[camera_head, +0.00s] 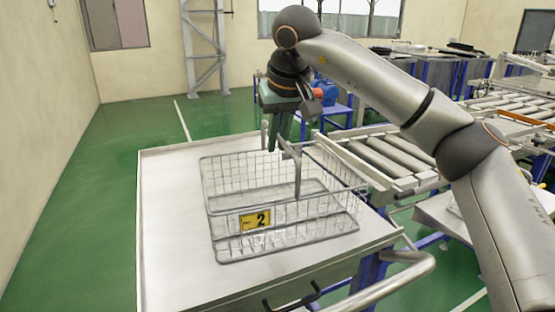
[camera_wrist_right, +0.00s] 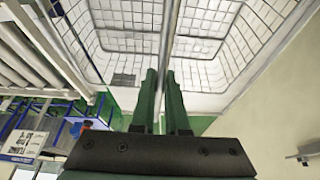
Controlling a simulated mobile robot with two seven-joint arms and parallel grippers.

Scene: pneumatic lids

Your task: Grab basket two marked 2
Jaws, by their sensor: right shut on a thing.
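The wire basket (camera_head: 312,213) with a yellow tag marked 2 (camera_head: 255,219) on its front sits upright on the light table in the head view. It looks empty. Its mesh also fills the upper part of the right wrist view (camera_wrist_right: 215,45). My right gripper (camera_head: 281,140) reaches in above the basket's back side, green fingers pointing down. It is shut on the basket's raised handle bar (camera_head: 297,178). In the right wrist view the bar (camera_wrist_right: 169,40) runs up between the fingertips (camera_wrist_right: 164,75). My left gripper is not in view.
The white table (camera_head: 175,230) has free room left of the basket. A roller conveyor (camera_head: 390,155) stands right of the table, close to the basket. A grey tubular rail (camera_head: 400,280) runs at the table's front right. Green floor (camera_head: 90,185) is clear at left.

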